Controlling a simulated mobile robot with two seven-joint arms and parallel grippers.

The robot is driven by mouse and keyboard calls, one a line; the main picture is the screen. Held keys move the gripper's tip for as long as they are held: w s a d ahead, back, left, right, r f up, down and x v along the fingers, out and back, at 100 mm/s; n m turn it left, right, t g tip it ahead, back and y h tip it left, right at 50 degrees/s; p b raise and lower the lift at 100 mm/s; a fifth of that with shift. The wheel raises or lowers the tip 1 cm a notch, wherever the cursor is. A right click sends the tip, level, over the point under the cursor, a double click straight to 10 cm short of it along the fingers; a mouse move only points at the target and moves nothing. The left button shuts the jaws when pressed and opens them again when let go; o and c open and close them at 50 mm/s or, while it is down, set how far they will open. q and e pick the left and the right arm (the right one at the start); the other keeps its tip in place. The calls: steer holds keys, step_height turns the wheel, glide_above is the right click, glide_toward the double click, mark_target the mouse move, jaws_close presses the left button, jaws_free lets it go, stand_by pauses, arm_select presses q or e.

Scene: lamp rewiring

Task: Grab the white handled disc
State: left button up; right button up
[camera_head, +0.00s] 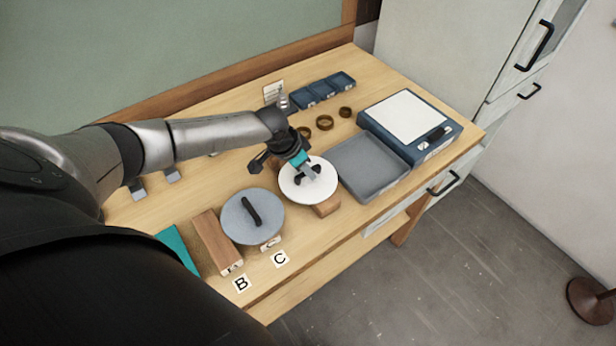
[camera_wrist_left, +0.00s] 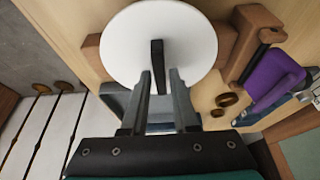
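The white handled disc (camera_head: 327,182) lies flat on a wooden block (camera_head: 327,208) near the middle of the table. It also shows in the left wrist view (camera_wrist_left: 192,40), with its dark upright handle (camera_wrist_left: 157,62) at the centre. My left gripper (camera_head: 306,176) is above the disc at the handle. In the left wrist view its two fingers (camera_wrist_left: 161,74) are apart, with the handle between them and gaps visible on both sides. In the head view the gripper partly hides the handle. My right gripper is not in view.
A grey disc with a black handle (camera_head: 235,222) lies to the left, beside a wooden block (camera_head: 216,242). A grey tray (camera_head: 372,168) and a blue box with a white top (camera_head: 405,115) stand to the right. Brown rings (camera_head: 324,122) and small blue trays (camera_head: 325,88) are behind.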

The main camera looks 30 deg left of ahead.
arm_select(q)
jaws_close()
stand_by(1.0)
